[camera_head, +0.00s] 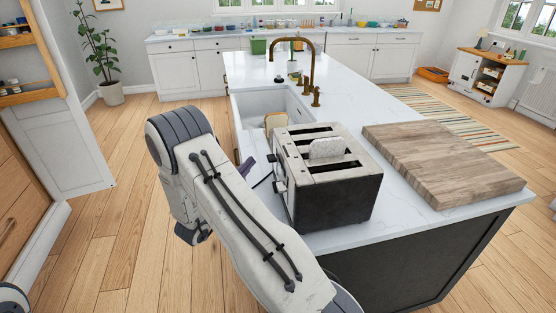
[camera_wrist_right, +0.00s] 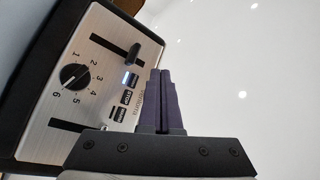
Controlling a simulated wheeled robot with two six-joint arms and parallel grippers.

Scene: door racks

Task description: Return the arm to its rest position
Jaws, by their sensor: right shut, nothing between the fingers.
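My right arm rises from the bottom of the head view and bends beside the counter. My right gripper (camera_head: 247,167) shows only in part beyond the forearm, at the toaster's left side. In the wrist view its dark purple fingers (camera_wrist_right: 163,76) are together, with nothing between them. The toaster (camera_head: 330,185) stands on the island's near end, with a pale bread slice (camera_head: 326,148) sticking up from a slot. Its control panel (camera_wrist_right: 82,80) is close beside the fingers, with a dial, two levers and a lit blue button. I cannot tell whether the fingers touch it. My left gripper is not in view.
A wooden board (camera_head: 442,160) lies right of the toaster on the white island (camera_head: 350,103). Behind the toaster are a brown-edged bread slice (camera_head: 275,122), the sink (camera_head: 258,104) and a brass faucet (camera_head: 309,65). Open wooden floor (camera_head: 135,205) lies left of the arm.

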